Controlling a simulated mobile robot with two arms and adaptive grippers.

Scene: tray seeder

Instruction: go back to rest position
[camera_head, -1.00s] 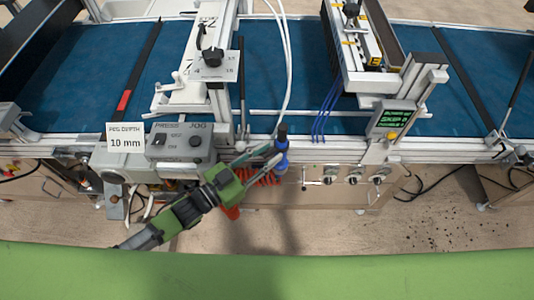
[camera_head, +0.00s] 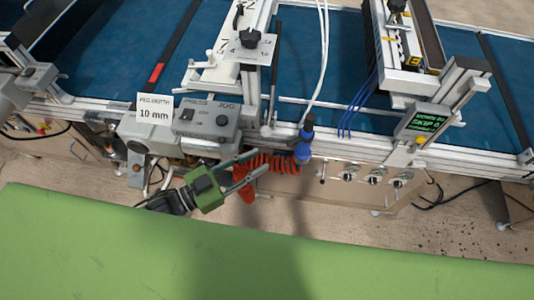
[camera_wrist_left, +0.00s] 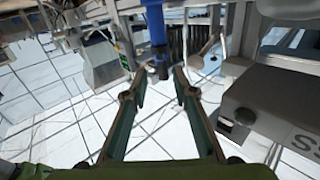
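My left gripper (camera_head: 259,163) is open, with nothing between its fingers in the head view. It is below the front rail of the machine, left of a blue nozzle-like tool (camera_head: 303,148) with a black top. A clear gap separates the fingertips from that tool. In the left wrist view the gripper (camera_wrist_left: 156,82) also shows with its fingers spread, and the blue tool (camera_wrist_left: 155,24) stands beyond the tips. My right gripper is not in view.
An orange coiled hose (camera_head: 275,163) hangs close to my left fingers. A grey control box (camera_head: 195,120) marked PRESS and JOG, with a 10 mm card (camera_head: 154,112), sits above my gripper. The blue conveyor (camera_head: 100,62) runs behind.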

